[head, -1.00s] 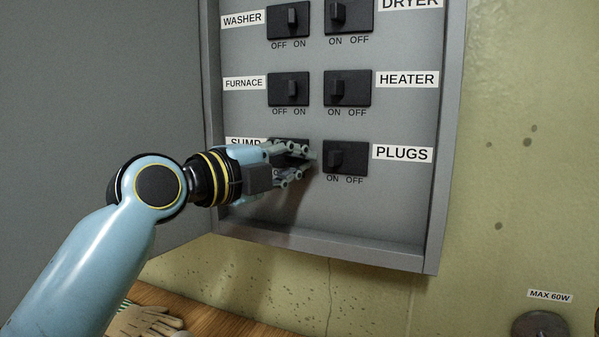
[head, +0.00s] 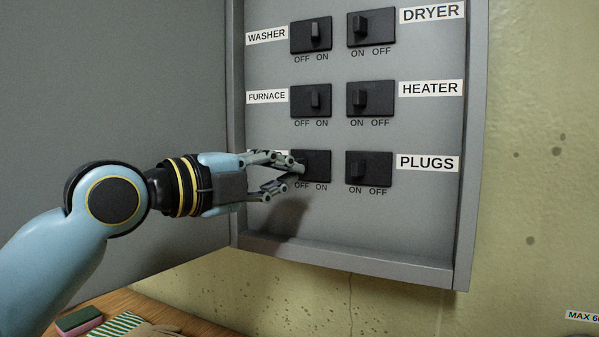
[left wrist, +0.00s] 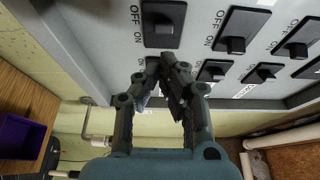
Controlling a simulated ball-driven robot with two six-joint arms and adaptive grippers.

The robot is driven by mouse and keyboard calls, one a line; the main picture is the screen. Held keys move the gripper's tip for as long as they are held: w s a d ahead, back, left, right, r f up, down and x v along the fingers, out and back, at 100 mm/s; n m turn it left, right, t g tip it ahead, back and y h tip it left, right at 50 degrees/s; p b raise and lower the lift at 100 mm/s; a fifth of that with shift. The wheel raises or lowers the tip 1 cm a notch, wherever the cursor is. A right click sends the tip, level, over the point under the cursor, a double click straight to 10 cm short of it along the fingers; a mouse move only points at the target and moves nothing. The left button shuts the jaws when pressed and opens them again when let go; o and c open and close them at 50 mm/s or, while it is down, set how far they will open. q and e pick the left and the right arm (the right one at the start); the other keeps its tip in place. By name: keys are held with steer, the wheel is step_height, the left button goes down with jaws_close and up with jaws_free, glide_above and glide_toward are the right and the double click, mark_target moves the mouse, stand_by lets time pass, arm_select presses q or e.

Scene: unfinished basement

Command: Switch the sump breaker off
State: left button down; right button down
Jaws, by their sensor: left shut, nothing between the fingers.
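The sump breaker (head: 318,166) is the lower-left black switch in the grey panel, with OFF at left and ON at right. My left gripper (head: 301,165) is shut and empty, its fingertips over the left part of this breaker in the head view. In the left wrist view the shut fingers (left wrist: 172,72) lie below the sump breaker (left wrist: 162,14) in the picture. My right gripper is not in view.
The furnace (head: 312,101) and washer (head: 311,35) breakers are above. The plugs (head: 368,169), heater (head: 370,99) and dryer (head: 371,27) breakers are at right. The panel's raised bottom edge (head: 345,262) lies below. A sponge (head: 79,320) lies on the wooden bench (head: 195,321).

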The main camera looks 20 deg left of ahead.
arm_select(q)
steer(key=shift+v, duration=1.7)
steer(key=shift+f, duration=0.1)
